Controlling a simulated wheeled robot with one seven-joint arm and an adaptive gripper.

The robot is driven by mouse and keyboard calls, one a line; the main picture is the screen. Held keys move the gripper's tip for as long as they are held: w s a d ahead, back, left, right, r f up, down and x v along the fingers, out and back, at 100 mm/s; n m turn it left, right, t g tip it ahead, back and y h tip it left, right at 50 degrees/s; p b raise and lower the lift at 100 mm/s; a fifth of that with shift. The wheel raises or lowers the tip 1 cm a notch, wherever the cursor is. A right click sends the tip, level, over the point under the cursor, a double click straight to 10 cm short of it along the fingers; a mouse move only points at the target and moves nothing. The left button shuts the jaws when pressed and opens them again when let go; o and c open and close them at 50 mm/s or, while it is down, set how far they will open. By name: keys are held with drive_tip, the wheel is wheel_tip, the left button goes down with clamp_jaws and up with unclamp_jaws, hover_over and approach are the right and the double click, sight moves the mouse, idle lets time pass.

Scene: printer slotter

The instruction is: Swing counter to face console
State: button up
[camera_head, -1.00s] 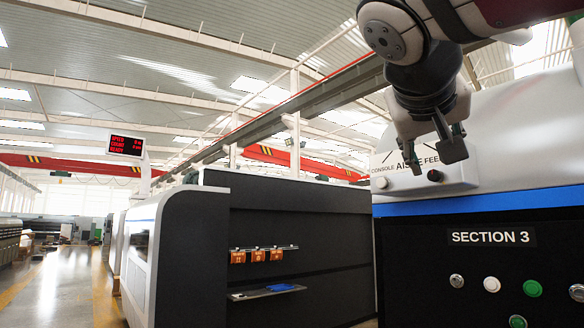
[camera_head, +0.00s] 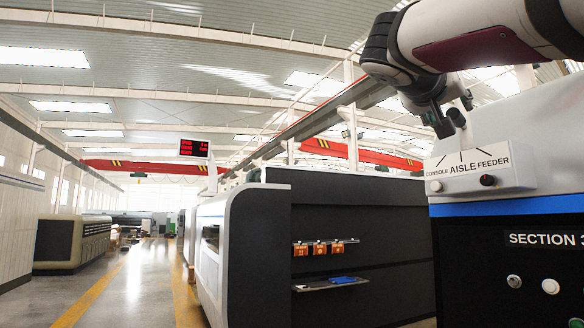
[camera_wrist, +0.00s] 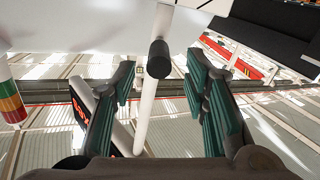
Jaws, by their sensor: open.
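The counter (camera_head: 194,148) is a dark sign with red lettering on a white post, left of centre in the head view, its lettering facing the camera. A white plate (camera_head: 468,177) at the right is marked CONSOLE, AISLE and FEEDER, with a line above each word. My gripper (camera_head: 452,115) is above this plate, open. In the wrist view my open gripper (camera_wrist: 162,92) has a black cylinder (camera_wrist: 158,60) and a white pole (camera_wrist: 148,105) between its fingers in the picture. Contact cannot be told. A panel with red lettering (camera_wrist: 80,112) is partly hidden behind the left finger.
Below is the SECTION 3 panel (camera_head: 545,239) with buttons. A dark machine (camera_head: 340,215) with orange tags stands left of it. A striped stack light (camera_wrist: 12,98) shows in the wrist view. The aisle floor is open.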

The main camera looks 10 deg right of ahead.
sight(457, 125)
drive_tip(key=p+x, duration=0.1)
drive_tip(key=x, duration=0.5)
drive_tip(key=shift+p, duration=0.3)
clamp_jaws()
